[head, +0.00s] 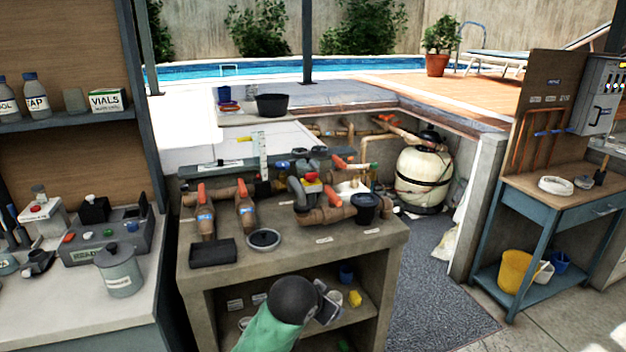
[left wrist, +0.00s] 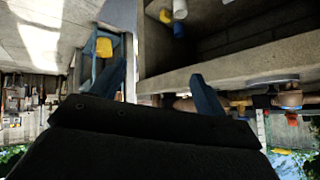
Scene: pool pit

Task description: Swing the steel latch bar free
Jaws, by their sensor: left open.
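A thin grey bar (head: 218,163) lies across the back of the concrete bench, over a pale surface. It may be the steel latch bar, but it is too small to be sure. My left gripper (head: 328,303) is low in front of the bench's open shelf, well below and apart from that bar. In the left wrist view its two bluish fingers (left wrist: 160,80) stand apart with nothing between them. The bar is not recognisable in that view, which looks upside down. My right gripper is not in view.
The concrete bench (head: 372,247) carries brown pipes with orange-handled valves (head: 243,208), a black tray (head: 212,252) and a black cup (head: 367,208). A side counter (head: 150,300) stands left. A blue worktable (head: 545,196) stands right. Grey matting (head: 430,300) between them is clear.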

